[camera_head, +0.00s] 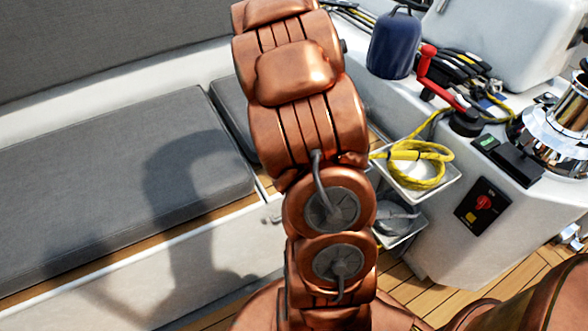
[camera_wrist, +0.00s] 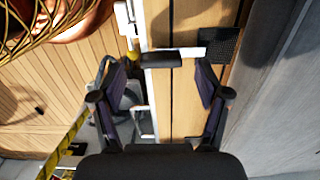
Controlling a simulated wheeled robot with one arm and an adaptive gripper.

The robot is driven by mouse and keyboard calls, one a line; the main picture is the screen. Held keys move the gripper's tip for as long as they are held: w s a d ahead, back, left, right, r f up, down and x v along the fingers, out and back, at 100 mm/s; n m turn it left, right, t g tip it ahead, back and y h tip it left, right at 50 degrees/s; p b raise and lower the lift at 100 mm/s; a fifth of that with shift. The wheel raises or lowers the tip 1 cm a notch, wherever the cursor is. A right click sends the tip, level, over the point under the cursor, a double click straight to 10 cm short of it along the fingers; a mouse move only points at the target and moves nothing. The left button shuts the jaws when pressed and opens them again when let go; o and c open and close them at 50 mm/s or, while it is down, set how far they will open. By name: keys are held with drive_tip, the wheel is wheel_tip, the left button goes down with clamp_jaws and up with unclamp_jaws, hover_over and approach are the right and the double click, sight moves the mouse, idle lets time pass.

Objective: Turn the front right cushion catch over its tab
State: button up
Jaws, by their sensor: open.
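In the wrist view my gripper (camera_wrist: 155,63) is open, with its two fingers apart and nothing held. A dark bar (camera_wrist: 160,60), which looks like the cushion catch, lies crosswise between the fingertips, with a gap to each. A white strip (camera_wrist: 187,53), perhaps the tab, runs right from it to a black textured patch (camera_wrist: 222,46) near the grey cushion (camera_wrist: 285,90). I cannot tell whether catch and tab touch. In the head view a grey cushion (camera_head: 110,180) lies on the bench; my arm hides my gripper, and the catch is not clear.
A white bin (camera_head: 425,185) with coiled yellow rope (camera_head: 415,155) stands right of my arm. Further right are a red-handled winch crank (camera_head: 428,75), a switch panel (camera_head: 482,207) and a chrome winch (camera_head: 560,125). Teak floor (camera_head: 440,265) lies below.

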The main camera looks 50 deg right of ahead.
wheel_tip(320, 180, up, 10)
drive_tip(key=shift+f, duration=0.2)
drive_tip(key=shift+a, duration=0.1)
idle(0.6)
drive_tip(key=s+a+r+n+g, duration=0.1)
drive_tip(key=s+a+r+n, duration=0.15)
drive_tip(key=a+n, duration=0.4)
drive_tip(key=s+a+r+n, duration=0.1)
drive_tip(key=s+a+n, duration=0.3)
drive_tip(key=a, duration=0.5)
drive_tip(key=s+a+r+n+g, duration=0.1)
drive_tip(key=s+a+n, duration=0.2)
drive_tip(key=a+n, duration=0.3)
drive_tip(key=s+a+n, duration=0.6)
drive_tip(key=s, duration=0.1)
wheel_tip(320, 180, up, 22)
drive_tip(key=p, duration=2)
drive_tip(key=shift+s+r+p, duration=0.2)
drive_tip(key=shift+s+p, duration=0.15)
drive_tip(key=shift+s, duration=0.05)
drive_tip(key=shift+d+m, duration=0.1)
drive_tip(key=shift+m, duration=0.15)
